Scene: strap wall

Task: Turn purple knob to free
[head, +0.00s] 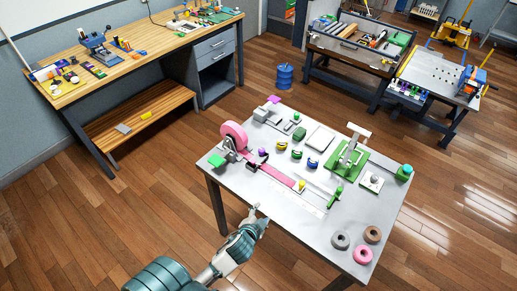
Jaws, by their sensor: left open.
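A small purple knob (262,152) sits on the grey table, just right of the pink strap roll (234,135) and beside the upper part of the flat pink strap (276,174). A yellow knob (301,185) stands at the strap's lower right end. My left gripper (262,214) is open and empty near the table's front left edge, below the strap and well apart from the purple knob. My right gripper is not in the picture. The knob's exact turn position is too small to tell.
The grey table (325,238) also holds a green fixture (347,162), a green handle (335,195) and tape rolls (363,254) at front right. A wooden workbench (140,62) stands at the back left. A blue drum (285,77) is on the floor behind.

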